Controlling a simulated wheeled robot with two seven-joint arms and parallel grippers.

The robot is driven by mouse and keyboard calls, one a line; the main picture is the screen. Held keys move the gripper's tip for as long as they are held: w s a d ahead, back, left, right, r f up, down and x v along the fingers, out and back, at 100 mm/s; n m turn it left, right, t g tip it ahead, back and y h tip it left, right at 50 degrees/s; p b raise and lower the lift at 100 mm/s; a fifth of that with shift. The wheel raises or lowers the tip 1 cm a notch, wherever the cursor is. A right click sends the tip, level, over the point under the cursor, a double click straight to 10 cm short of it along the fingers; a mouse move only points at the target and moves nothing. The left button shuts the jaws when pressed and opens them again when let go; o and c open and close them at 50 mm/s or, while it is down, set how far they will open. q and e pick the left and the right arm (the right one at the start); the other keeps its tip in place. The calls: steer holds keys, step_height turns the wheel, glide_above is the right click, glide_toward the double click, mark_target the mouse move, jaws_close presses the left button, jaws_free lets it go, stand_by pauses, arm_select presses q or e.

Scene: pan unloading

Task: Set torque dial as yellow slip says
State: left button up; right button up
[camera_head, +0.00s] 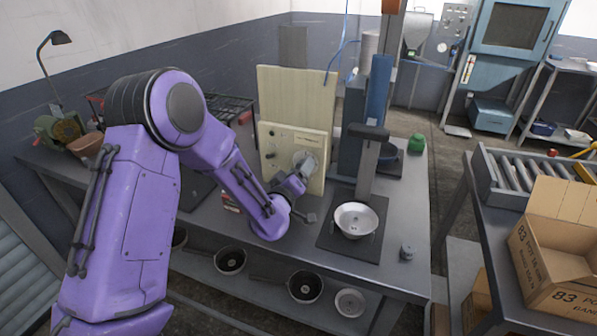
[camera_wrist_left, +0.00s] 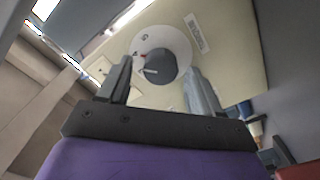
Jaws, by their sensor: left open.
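The torque dial is a dark grey round knob (camera_wrist_left: 161,66) with a pale pointer line, on a white disc (camera_wrist_left: 150,42) with a red mark. The disc sits on a cream panel (camera_wrist_left: 235,50), which also stands upright on the bench in the head view (camera_head: 283,143). My left gripper (camera_wrist_left: 157,72) is open, with one finger on either side of the knob in the wrist view. I cannot tell whether the fingers touch it. In the head view, my left gripper (camera_head: 297,180) is in front of the dial and partly hides it. I cannot make out the yellow slip. My right gripper is out of view.
A metal bowl (camera_head: 356,220) sits on a dark mat below a press-like stand (camera_head: 368,160), right of the panel. A green object (camera_head: 416,143) and a small grey piece (camera_head: 407,252) are on the bench. Pans (camera_head: 305,287) lie on the lower shelf.

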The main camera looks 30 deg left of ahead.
arm_select(q)
steer(key=b+v, duration=0.3)
steer(key=v, duration=0.7)
steer(key=shift+s, duration=0.25)
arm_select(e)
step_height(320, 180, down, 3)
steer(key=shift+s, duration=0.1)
